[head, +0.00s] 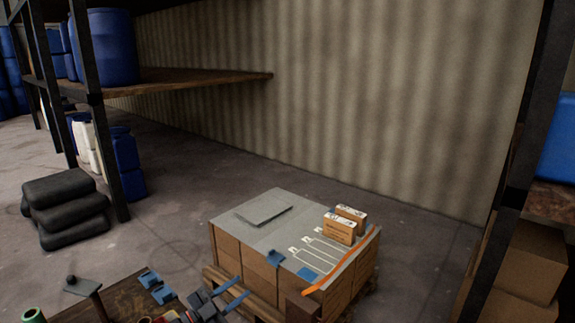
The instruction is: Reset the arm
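My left gripper (243,286) shows at the bottom, left of centre. Its two blue fingers point up and to the right and stand apart with nothing between them. It is in front of the near left side of a pallet stack of cardboard boxes (228,255), and I cannot tell whether it touches the stack. My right gripper is not in view.
On the stack's grey top lie a flat grey sheet (264,214), two small boxes (338,229) and an orange strip (343,262). A brown table (118,298) is at the lower left. Dark sacks (64,208) and racks with blue drums (112,47) stand left. Floor between is clear.

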